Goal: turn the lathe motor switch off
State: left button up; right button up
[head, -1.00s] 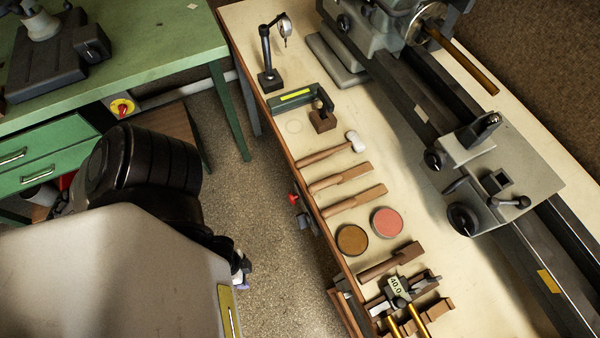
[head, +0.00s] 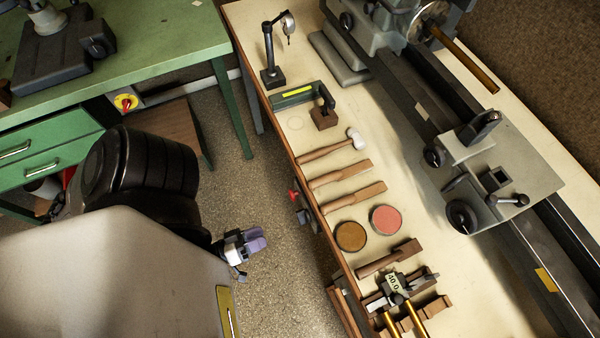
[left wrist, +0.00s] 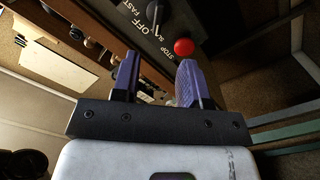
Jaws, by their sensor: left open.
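My left gripper (head: 248,243) is open and empty, above the floor left of the wooden bench's front edge in the head view. In the left wrist view its two purple fingers (left wrist: 158,78) stand apart, pointing toward a dark control panel (left wrist: 118,14). The panel carries the words OFF, FAST and STOP, partly cut off or covered. A red button (left wrist: 184,47) sits near the right fingertip in that view; I cannot tell if they touch. The red button also shows in the head view (head: 294,196) on the bench front. The switch knob's setting is unclear. My right gripper is out of view.
The lathe (head: 490,170) stands on the wooden bench. Mallets, a brown disc (head: 351,236) and a pink disc (head: 386,219) lie near its front edge. A green bench (head: 150,50) with a separate red-and-yellow switch (head: 125,103) is at left. Floor between the benches is clear.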

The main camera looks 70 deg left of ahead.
aim_at(301, 219)
pick_arm(q)
jog(key=w, duration=0.4)
jog(key=w+a, duration=0.1)
jog(key=w, duration=0.4)
jog(key=w+b, duration=0.1)
jog(key=w, duration=0.3)
jog(key=shift+w+a, duration=0.25)
jog(key=shift+w, duration=0.1)
jog(key=shift+r, duration=0.1)
grip_shut()
